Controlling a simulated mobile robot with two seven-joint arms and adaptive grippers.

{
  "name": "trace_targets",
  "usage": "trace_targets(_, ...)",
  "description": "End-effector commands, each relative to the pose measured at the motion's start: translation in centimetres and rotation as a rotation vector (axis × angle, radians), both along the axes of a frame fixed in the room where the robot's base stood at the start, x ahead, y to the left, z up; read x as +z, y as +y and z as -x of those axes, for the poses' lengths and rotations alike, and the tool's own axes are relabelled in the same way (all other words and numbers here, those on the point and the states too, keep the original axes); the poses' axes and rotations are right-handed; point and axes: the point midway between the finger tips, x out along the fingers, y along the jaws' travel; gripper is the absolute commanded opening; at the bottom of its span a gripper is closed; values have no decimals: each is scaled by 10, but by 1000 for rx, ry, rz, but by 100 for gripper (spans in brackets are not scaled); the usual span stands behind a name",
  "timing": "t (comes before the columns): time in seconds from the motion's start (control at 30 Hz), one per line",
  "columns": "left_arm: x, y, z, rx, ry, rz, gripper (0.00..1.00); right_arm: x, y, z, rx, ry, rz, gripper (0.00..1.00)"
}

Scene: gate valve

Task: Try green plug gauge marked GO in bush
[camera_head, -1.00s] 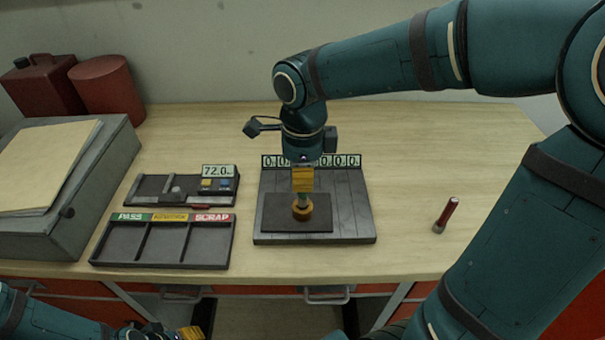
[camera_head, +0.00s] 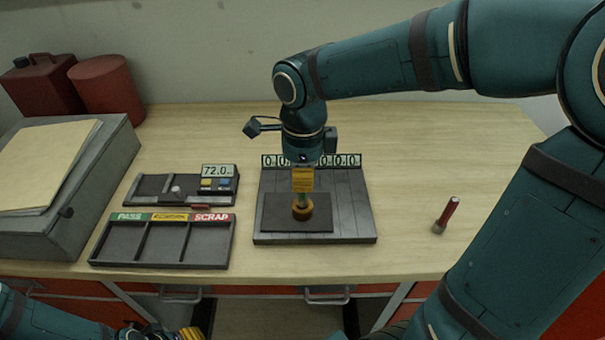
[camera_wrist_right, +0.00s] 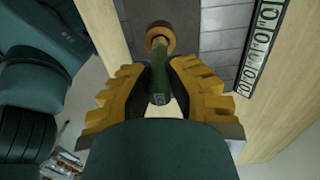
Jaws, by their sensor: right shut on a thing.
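The brass bush (camera_head: 302,210) sits on the dark mat of the grey plate in the head view. It also shows at the top of the right wrist view (camera_wrist_right: 160,34). My right gripper (camera_head: 302,184) points down over the bush, shut on the green plug gauge (camera_wrist_right: 159,82). The gauge (camera_head: 303,198) stands upright between the fingers, its lower end at the bush's opening. I cannot tell how far it sits inside. My left gripper (camera_head: 188,335) is at the bottom edge, partly cut off, away from the bench top.
A grey sloped case (camera_head: 100,175) stands far left. The bench right of the plate is mostly clear.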

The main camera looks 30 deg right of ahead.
Motion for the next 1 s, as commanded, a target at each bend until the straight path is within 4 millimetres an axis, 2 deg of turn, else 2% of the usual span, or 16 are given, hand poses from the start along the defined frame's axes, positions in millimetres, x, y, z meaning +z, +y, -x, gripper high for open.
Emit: trace_targets(1.0,-11,0,0,0,0,0,47,-14,0,0,0,0,0,0)
